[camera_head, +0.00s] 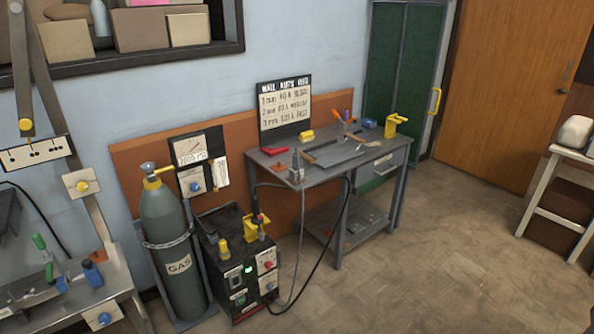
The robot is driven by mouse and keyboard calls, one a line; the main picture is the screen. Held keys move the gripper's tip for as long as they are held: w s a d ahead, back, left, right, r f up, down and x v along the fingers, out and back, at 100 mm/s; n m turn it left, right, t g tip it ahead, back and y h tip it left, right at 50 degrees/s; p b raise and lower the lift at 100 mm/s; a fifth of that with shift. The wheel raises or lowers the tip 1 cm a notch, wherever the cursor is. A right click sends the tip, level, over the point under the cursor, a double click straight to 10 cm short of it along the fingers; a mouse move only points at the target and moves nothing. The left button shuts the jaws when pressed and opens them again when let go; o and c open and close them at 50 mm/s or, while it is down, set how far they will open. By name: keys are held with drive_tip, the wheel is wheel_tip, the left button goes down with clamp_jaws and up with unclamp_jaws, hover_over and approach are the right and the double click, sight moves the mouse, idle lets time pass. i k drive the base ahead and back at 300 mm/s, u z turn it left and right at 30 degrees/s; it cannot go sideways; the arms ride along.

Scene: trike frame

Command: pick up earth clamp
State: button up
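I cannot tell for certain which thing is the earth clamp. A yellow clamp-shaped piece (397,123) stands upright on the right end of the grey workbench (322,172). Another yellow piece (257,228) sits on top of the black welding machine (238,268), beside a dark upright handle or plug. A small grey and red item (296,168) is at the bench's front left corner, close to the cables. A black cable (346,205) loops between the machine and the bench. My gripper is not in view.
A green gas cylinder (168,235) stands left of the machine. A sign board (285,105) and several tools are on the bench. Another bench (75,295) is at lower left, a white shelf (560,160) at right. The floor (450,265) at right is clear; cables hang before the bench.

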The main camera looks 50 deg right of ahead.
sight(293, 173)
drive_tip(key=i, duration=0.85)
drive_tip(key=u, duration=0.05)
